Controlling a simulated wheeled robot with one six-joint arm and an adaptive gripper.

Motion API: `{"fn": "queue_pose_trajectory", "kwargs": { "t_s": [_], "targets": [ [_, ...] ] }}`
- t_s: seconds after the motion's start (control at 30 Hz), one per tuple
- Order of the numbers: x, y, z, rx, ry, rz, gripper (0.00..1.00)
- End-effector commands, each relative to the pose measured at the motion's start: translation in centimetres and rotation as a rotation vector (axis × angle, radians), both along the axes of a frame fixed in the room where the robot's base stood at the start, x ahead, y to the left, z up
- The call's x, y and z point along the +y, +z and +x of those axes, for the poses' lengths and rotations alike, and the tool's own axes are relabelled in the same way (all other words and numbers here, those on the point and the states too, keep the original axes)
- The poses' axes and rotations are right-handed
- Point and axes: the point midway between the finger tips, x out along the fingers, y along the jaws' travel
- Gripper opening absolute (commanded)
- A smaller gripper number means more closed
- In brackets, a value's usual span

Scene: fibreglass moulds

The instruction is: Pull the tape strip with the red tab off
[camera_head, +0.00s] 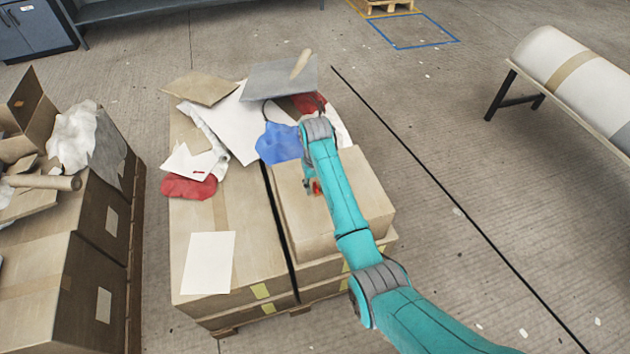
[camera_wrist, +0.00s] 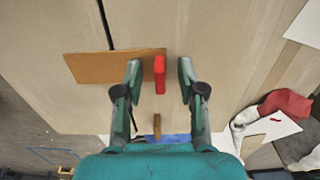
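The red tab (camera_wrist: 159,74) stands out between my two fingers in the wrist view. A brown tape strip (camera_wrist: 95,67) lies on the cardboard box top and reaches the tab from the left. My gripper (camera_wrist: 159,88) is open, with one finger on each side of the tab and a visible gap on both sides. In the head view, a small red-orange patch of the tab (camera_head: 316,187) shows beside my gripper (camera_head: 308,184), over the raised box (camera_head: 365,190). My arm hides much of that box, and the strip cannot be made out there.
A blue cloth (camera_head: 278,143), a grey panel (camera_head: 280,78), papers and a red cloth (camera_head: 188,188) lie on the boxes behind and left. A white sheet (camera_head: 208,262) lies at front left. More boxes (camera_head: 75,270) stand further left.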

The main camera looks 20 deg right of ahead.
Motion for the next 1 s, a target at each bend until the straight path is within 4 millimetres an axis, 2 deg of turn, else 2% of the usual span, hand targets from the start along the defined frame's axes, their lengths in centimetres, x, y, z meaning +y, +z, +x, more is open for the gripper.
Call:
{"fn": "queue_pose_trajectory", "kwargs": {
  "t_s": [0.13,0.17,0.3,1.0],
  "targets": [
    [0.0,0.02,0.01,0.0,0.0,0.0,0.4],
    [0.0,0.03,0.01,0.0,0.0,0.0,0.35],
    [0.0,0.04,0.02,0.0,0.0,0.0,0.0],
    [0.0,0.47,0.05,0.0,0.0,0.0,0.0]
  ]
}}
